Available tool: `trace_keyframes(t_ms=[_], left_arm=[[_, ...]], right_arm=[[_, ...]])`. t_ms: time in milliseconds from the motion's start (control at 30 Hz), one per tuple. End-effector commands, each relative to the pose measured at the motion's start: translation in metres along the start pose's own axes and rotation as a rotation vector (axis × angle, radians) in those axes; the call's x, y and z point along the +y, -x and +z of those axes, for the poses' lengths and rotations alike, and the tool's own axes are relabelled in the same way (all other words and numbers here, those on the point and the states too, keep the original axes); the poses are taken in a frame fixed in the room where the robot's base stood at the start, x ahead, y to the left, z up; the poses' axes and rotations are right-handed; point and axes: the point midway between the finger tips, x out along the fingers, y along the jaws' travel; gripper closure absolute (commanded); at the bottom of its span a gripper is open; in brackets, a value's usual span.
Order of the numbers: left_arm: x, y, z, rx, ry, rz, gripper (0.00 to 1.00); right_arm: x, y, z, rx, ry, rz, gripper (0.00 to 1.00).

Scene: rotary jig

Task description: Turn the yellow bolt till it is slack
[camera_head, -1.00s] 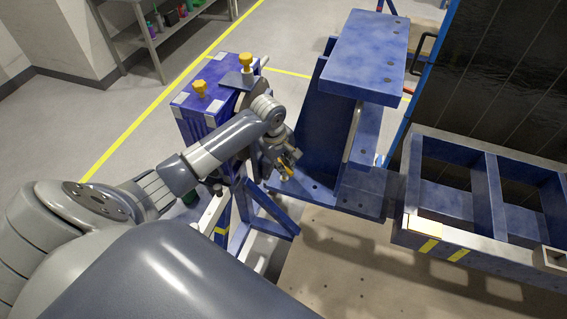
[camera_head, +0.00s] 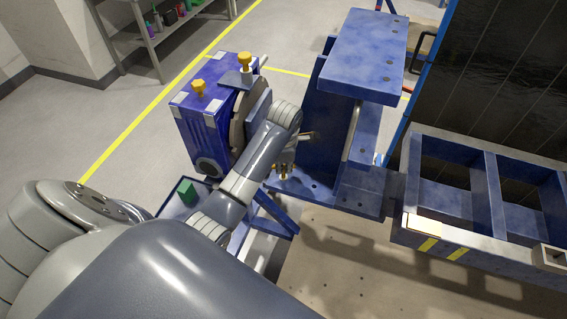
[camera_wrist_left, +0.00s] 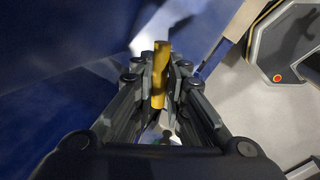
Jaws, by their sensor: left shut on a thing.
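The yellow bolt (camera_wrist_left: 160,75) stands between the fingers of my left gripper (camera_wrist_left: 162,88) in the left wrist view. The fingers are shut on it, one on each side, and its upper end sticks out past them. In the head view my left gripper (camera_head: 283,169) is low at the blue fixture's base plate, left of the upright blue bracket (camera_head: 315,130). Only a small yellow part shows there, and my wrist covers some of the spot. My right gripper is not in view.
A blue box (camera_head: 205,120) with two yellow knobs (camera_head: 245,62) stands left of my wrist. The blue bracket's top plate (camera_head: 362,50) overhangs on the right. A blue frame (camera_head: 480,190) lies further right. A green block (camera_head: 187,192) sits near my forearm.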

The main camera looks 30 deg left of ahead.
Motion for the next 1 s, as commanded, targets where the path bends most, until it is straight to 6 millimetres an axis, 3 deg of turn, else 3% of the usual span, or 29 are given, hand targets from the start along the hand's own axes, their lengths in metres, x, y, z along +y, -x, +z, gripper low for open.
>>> trace_keyframes(t_ms=[400,1000], left_arm=[[-0.0005,-0.0001,0.0017,0.052,0.259,-0.002,1.0],[-0.0001,0.0,0.0017,0.066,0.328,-0.001,1.0]], right_arm=[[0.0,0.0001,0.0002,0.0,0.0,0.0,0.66],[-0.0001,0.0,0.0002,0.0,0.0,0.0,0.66]])
